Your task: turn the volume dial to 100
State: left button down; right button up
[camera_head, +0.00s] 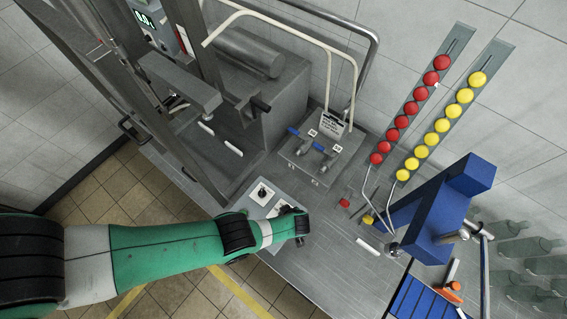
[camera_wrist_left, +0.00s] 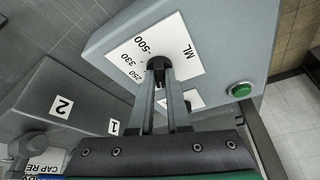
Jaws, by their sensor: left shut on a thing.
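The volume dial is a small black knob (camera_wrist_left: 156,62) on a white scale plate (camera_wrist_left: 188,50) marked ML, with 500, 330 and 250 readable. The plate is on a light grey control box (camera_wrist_left: 236,40). My left gripper (camera_wrist_left: 160,74) is shut on the knob, one finger on each side. The lower scale marks and the knob's pointer are hidden by the fingers, so the setting cannot be read. In the head view my left gripper (camera_head: 292,211) is over the box's right part. A second dial (camera_head: 262,192) shows uncovered to its left.
A green button (camera_wrist_left: 240,90) is on the same box. A block with two taps (camera_head: 318,155), labelled 1 and 2, stands behind. Red balls (camera_head: 402,121) and yellow balls (camera_head: 442,125) line two racks. A blue machine (camera_head: 440,205) stands right.

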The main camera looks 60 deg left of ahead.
pick_arm(q)
jog(key=shift+n+g+b, duration=0.4)
jog(key=shift+n+b, duration=0.15)
jog(key=shift+n, duration=0.45)
jog(key=c, duration=0.9)
grip_release()
jog(key=p+v, duration=0.6)
jog(key=v, duration=0.1)
jog(key=shift+d+r, duration=0.2)
jog(key=shift+r, duration=0.05)
